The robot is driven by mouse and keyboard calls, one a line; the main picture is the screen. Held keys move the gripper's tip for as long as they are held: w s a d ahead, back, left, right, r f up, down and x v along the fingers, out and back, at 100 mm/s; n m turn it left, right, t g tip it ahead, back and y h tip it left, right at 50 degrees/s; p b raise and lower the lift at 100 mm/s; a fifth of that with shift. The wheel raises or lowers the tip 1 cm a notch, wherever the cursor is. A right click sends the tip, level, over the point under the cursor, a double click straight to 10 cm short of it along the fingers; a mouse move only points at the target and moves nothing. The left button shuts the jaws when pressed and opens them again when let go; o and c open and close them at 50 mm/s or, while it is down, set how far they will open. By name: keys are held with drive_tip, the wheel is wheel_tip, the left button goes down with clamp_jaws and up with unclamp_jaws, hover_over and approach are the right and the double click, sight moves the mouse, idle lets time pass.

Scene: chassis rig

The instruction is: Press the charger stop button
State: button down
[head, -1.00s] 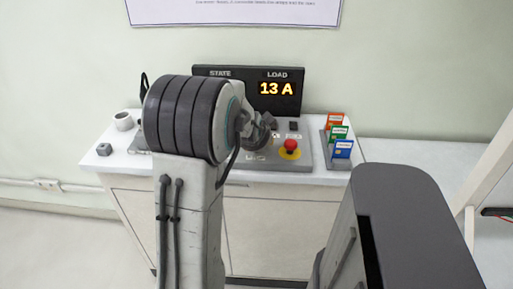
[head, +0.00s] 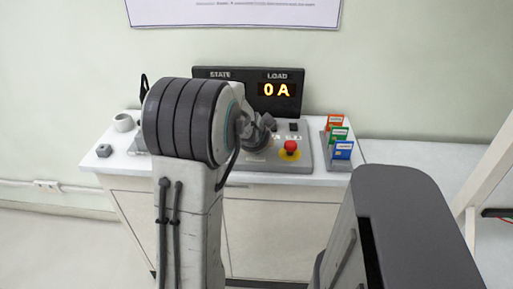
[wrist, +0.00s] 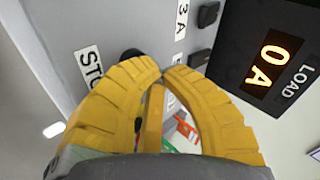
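My gripper (wrist: 161,72) shows in the wrist view with its two yellow fingers curved together and their tips meeting, nothing held. A dark round button (wrist: 131,55) sits on the grey panel beside a white label (wrist: 90,68) starting "STO"; the left fingertip partly covers it. I cannot tell whether the tip touches it.
A red mushroom button (head: 291,147) on a yellow disc is at the panel's right. Several coloured cards (head: 342,150) stand in a rack right of it. A white cup (head: 123,122) and a small grey block (head: 104,151) sit at the counter's left.

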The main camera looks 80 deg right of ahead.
drive_tip(key=shift+r+p, duration=0.3)
drive_tip(key=shift+r, duration=0.35)
drive_tip(key=shift+r, duration=0.15)
drive_tip(key=shift+r+p, duration=1.65)
drive_tip(key=shift+r, duration=0.75)
